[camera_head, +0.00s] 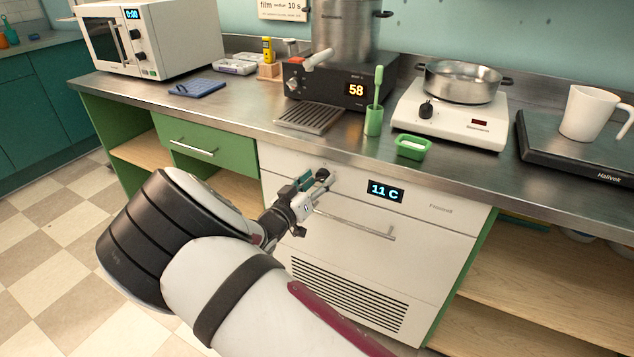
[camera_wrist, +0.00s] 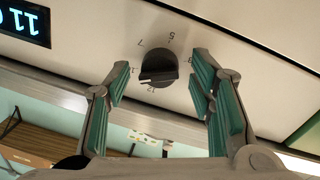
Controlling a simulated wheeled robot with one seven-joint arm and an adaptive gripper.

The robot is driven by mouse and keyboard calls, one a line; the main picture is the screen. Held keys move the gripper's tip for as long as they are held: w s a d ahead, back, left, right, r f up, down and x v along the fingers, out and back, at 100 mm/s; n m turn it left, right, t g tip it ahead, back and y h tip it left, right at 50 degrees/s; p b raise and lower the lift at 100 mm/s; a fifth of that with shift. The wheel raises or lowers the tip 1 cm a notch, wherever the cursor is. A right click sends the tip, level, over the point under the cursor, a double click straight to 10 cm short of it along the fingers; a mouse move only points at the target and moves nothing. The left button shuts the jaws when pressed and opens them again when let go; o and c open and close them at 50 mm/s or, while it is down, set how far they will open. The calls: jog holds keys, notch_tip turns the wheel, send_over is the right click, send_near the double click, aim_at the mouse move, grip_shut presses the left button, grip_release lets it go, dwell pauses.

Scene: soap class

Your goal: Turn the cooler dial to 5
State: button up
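The cooler (camera_head: 370,240) is a white front panel with a lit display (camera_head: 385,191) reading 11 C. Its black round dial (camera_head: 323,174) is left of the display, partly covered by my gripper (camera_head: 312,186). In the wrist view the panel appears upside down, and the dial (camera_wrist: 158,66) has printed numbers around it, including a 5 above and a 7 at upper left. Contact is not apparent.
A bar handle (camera_head: 355,222) runs across the cooler below the display. The steel counter (camera_head: 245,115) overhangs above, holding a green cup (camera_head: 373,122) with a brush and a green dish (camera_head: 412,147). Open shelves (camera_head: 530,270) stand at the right.

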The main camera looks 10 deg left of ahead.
jog(key=c, duration=1)
jog(key=shift+o, duration=0.2)
